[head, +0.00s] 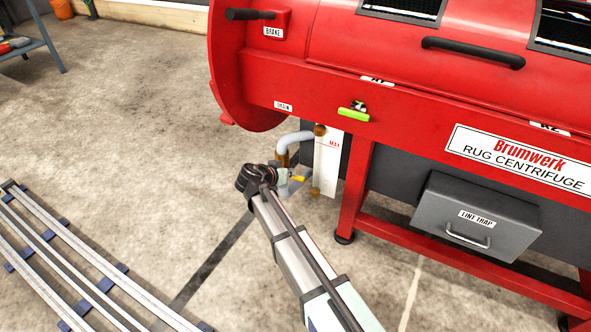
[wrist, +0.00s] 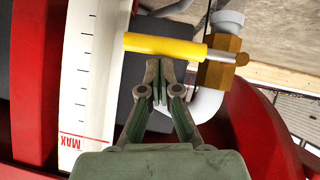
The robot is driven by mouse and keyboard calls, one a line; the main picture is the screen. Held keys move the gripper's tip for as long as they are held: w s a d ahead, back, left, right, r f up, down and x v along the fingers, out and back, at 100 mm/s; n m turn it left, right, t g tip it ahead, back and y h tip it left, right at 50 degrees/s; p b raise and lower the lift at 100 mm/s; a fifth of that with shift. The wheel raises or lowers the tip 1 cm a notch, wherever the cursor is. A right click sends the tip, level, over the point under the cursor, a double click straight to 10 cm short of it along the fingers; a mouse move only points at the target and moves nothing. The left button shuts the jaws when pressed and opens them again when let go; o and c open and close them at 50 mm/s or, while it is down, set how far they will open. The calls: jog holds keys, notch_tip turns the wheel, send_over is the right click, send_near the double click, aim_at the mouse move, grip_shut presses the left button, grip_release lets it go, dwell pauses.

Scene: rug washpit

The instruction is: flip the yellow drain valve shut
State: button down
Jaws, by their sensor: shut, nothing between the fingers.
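The yellow drain valve handle (wrist: 160,45) is a short rod crossing the upper middle of the wrist view. Its right end meets a brass valve body (wrist: 222,65) on the grey-white drain pipe (wrist: 205,104).
A white level gauge (wrist: 95,75) marked MAX stands beside the handle. The red rug centrifuge (head: 330,60) rises above, with a grey lint trap box (head: 478,217) to the right. Metal rails (head: 60,255) lie at the left. The concrete floor between is clear.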

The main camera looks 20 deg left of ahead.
jog(key=shift+d+f, duration=0.15)
jog(key=shift+f, duration=0.35)
dwell(0.4)
jog(key=s+r+p, duration=0.5)
jog(key=s+r, duration=0.4)
jog(key=shift+a+r, duration=0.35)
jog(key=shift+s, duration=0.1)
